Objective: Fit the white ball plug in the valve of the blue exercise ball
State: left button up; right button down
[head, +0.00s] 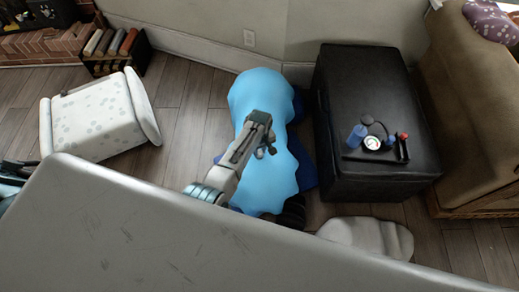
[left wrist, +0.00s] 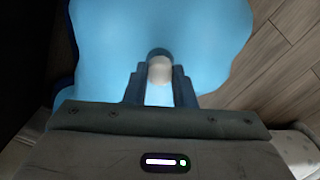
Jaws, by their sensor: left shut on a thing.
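The blue exercise ball (head: 262,92) lies on the floor in the middle of the head view, with a lumpy, wavy outline. My left gripper (head: 266,150) is over it. In the left wrist view the blue ball (left wrist: 215,30) fills most of the background. There my left gripper (left wrist: 161,82) is shut on the white ball plug (left wrist: 160,70), which sits between the fingertips. A dark round spot (left wrist: 158,52), perhaps the valve, shows just beyond the plug. I cannot tell whether the plug touches it. My right gripper is not in view.
A black ottoman (head: 345,80) stands right of the ball, with a blue bottle (head: 357,136), a gauge (head: 372,143) and a red-tipped tool on it. A brown armchair (head: 460,120) is farther right. A white spotted piece (head: 95,120) and a book rack (head: 112,50) are left.

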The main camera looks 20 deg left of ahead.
pick_arm(q)
jog(key=shift+f+b, duration=0.3)
jog(key=shift+f, duration=0.2)
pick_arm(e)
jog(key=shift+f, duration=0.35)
pick_arm(q)
jog(key=o, duration=1)
jog(key=shift+o, duration=0.2)
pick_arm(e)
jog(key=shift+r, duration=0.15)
pick_arm(q)
jog(key=shift+w+r, duration=0.1)
jog(key=shift+r, duration=0.4)
notch_tip(320, 180, up, 10)
jog(key=p, duration=0.2)
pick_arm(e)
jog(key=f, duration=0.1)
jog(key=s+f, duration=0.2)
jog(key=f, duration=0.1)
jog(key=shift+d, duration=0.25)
pick_arm(q)
jog(key=shift+f, duration=0.1)
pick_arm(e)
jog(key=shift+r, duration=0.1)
